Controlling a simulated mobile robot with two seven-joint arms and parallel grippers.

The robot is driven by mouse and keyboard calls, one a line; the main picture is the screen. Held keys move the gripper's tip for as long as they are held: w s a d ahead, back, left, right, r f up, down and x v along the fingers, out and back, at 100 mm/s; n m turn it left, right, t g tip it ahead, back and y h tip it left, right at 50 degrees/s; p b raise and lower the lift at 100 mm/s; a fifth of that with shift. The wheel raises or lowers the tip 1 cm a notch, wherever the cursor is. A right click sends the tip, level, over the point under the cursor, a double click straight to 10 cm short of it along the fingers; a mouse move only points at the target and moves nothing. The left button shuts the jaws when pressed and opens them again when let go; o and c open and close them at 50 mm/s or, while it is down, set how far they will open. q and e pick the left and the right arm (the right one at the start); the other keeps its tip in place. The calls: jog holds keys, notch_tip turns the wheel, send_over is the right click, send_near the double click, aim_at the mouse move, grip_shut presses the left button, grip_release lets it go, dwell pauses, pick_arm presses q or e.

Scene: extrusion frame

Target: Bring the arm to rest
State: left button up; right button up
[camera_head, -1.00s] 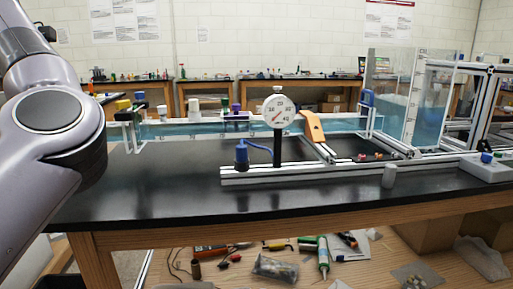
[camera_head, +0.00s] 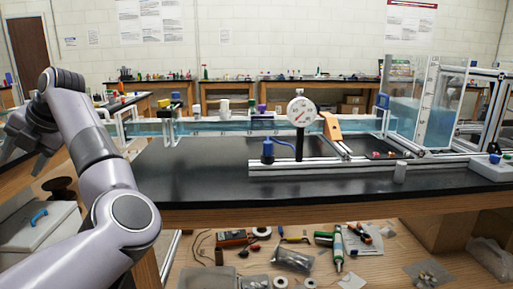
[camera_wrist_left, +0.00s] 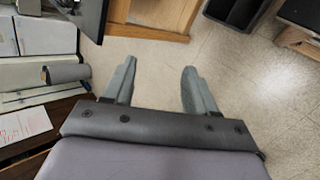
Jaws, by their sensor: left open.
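My left arm rises from the bottom left of the head view, bends at the elbow near the top left and carries my left gripper (camera_head: 22,150) out at the left edge, beside the bench and clear of it. In the left wrist view the gripper (camera_wrist_left: 157,88) is open, with its two grey fingers wide apart and nothing between them. Below the fingers there is only pale floor (camera_wrist_left: 155,65). My right gripper is in neither view.
A black-topped bench (camera_head: 210,180) holds an extrusion frame (camera_head: 350,165), a dial gauge (camera_head: 301,111) and a clear water tank (camera_head: 428,105). Tools lie on the wooden shelf (camera_head: 390,265) below. A pale case (camera_head: 40,235) stands at left under the gripper.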

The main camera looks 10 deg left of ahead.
pick_arm(q)
jog(key=s+a+r+g+y+p, duration=0.2)
jog(key=s+a+r+g+y, duration=0.15)
jog(key=y, duration=0.45)
jog(key=w+d+f+m+t+y+p, duration=0.1)
jog(key=w+d+m+t+y, duration=0.25)
jog(key=d+m+t, duration=0.45)
jog(key=w+d+f+m+t+y+p, duration=0.1)
jog(key=w+d+m+t+y, duration=0.3)
jog(key=m+t, duration=0.65)
jog(key=w+d+f+m+t+h+p, duration=0.25)
jog(key=d+f+m+t+h, duration=0.45)
jog(key=d+f+m+h, duration=1.2)
jog(key=s+d+f+m+g+h+p, duration=0.1)
jog(key=s+d+f+m+g+h, duration=0.2)
jog(key=s+f, duration=0.7)
jog(key=s+d+f+m+g+h+p, duration=0.1)
jog(key=s+d+f+m+g+h, duration=0.2)
jog(key=s+d+f+g, duration=0.4)
jog(key=s+f+h, duration=0.1)
jog(key=s+f, duration=0.2)
jog(key=s, duration=0.1)
jog(key=shift+s+d, duration=0.25)
jog(key=shift+s, duration=0.05)
